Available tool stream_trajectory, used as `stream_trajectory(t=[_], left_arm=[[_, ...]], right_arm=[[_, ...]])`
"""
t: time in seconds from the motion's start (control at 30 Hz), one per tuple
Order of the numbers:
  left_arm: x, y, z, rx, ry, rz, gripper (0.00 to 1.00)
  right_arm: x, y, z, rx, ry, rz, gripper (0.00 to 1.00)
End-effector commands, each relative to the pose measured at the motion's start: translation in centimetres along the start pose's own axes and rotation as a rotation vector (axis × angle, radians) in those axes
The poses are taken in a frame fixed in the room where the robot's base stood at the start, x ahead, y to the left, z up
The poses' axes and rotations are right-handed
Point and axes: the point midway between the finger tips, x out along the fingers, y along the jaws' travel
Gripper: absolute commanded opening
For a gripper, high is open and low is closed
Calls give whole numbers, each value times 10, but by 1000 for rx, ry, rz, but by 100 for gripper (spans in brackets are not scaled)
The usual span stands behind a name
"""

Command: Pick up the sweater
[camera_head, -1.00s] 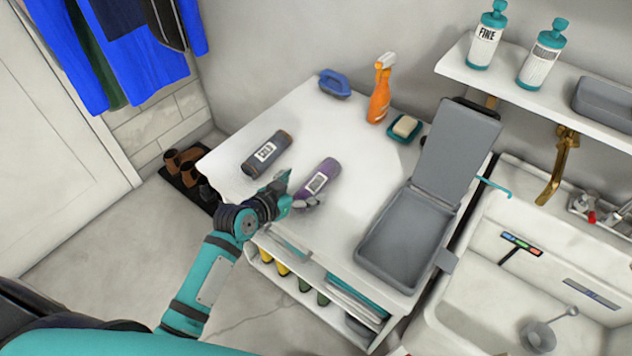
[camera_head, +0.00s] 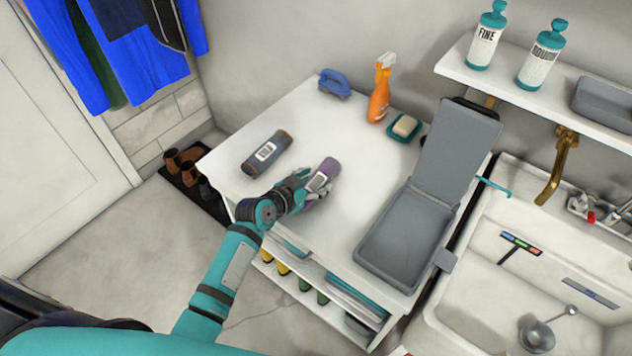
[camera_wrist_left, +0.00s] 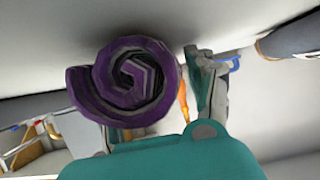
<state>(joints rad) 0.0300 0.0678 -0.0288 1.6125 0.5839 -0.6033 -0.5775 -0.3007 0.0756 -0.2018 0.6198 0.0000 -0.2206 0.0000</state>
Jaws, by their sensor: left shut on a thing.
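A rolled purple sweater (camera_head: 326,172) with a pale label lies on the white table top in the head view. My left gripper (camera_head: 308,186) is at its near end, shut on it, with the fingers partly hiding it. In the left wrist view the roll's spiral end (camera_wrist_left: 128,82) is close to the camera, with a gripper finger (camera_wrist_left: 204,82) beside it on the right. A second, dark grey roll (camera_head: 267,154) with a label lies to the left on the table. My right gripper is not in view.
An open grey box (camera_head: 405,245) stands on the table's right part. An orange spray bottle (camera_head: 379,95), a soap dish (camera_head: 404,127) and a blue brush (camera_head: 334,84) stand at the back. A sink (camera_head: 500,270) is at the right.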

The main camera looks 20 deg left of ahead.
Motion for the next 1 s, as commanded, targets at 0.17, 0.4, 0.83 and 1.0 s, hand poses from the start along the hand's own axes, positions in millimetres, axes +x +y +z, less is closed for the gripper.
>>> stream_trajectory(t=[0.17, 0.4, 0.83, 1.0], left_arm=[[0, 0, 0, 0, 0, 0, 21], [0, 0, -1, 1, 3, -1, 11], [-13, 0, -29, 4, 7, 0, 11], [-40, 4, -22, 4, 0, 0, 11]], right_arm=[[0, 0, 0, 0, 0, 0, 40], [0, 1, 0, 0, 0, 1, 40], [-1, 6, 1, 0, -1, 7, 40], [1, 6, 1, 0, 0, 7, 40]])
